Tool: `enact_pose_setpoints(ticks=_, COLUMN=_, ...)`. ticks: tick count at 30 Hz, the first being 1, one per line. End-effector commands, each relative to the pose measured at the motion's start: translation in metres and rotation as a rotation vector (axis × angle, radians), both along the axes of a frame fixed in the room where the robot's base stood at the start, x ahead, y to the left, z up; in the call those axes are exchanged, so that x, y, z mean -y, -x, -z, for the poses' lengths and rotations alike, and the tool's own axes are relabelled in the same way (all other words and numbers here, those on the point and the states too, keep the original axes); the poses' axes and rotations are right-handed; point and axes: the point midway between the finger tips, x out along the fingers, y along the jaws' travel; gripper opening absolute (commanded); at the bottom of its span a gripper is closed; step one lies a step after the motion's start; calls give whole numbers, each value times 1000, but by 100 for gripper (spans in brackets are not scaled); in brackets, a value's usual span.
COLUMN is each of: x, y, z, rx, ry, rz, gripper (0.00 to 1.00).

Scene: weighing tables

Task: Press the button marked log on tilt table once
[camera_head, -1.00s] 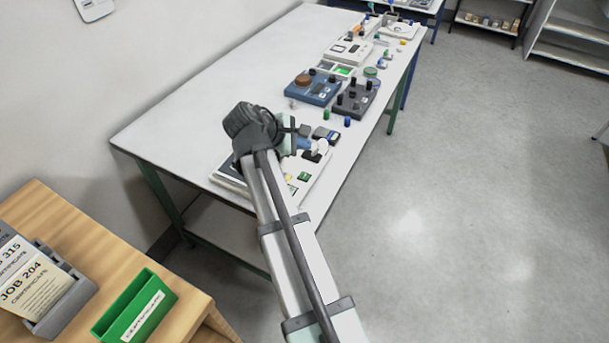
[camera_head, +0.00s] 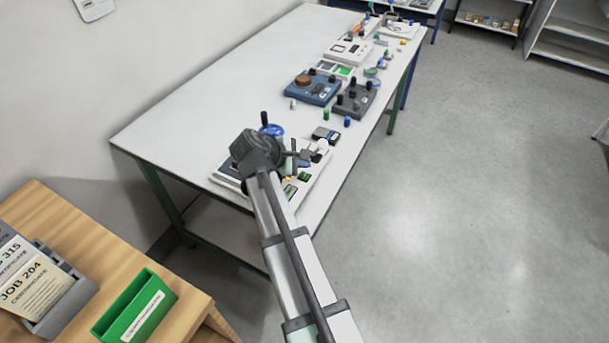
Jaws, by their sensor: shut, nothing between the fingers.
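The long white table (camera_head: 190,124) carries several devices. My arm reaches over its near end, and my gripper (camera_head: 306,155) is above a pale panel (camera_head: 312,183) with small green and dark blocks. The gripper's fingers are small in the picture and look shut and empty. The arm and wrist hide much of this panel. No button marked log can be read here, and I cannot tell which device is the tilt table. I cannot tell whether the fingers touch anything.
A green cylinder (camera_head: 326,114) and a blue one (camera_head: 347,121) stand nearby. The white table's left side is clear.

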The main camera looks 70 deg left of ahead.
Motion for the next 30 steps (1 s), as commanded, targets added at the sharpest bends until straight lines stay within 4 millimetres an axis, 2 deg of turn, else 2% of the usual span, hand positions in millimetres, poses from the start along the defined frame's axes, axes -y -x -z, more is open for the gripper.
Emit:
enact_pose_setpoints(ticks=9, x=0, y=0, z=18, rx=0, ry=-1, rz=-1, gripper=0)
enact_pose_setpoints(ticks=30, x=0, y=0, z=19, rx=0, ry=-1, rz=-1, gripper=0)
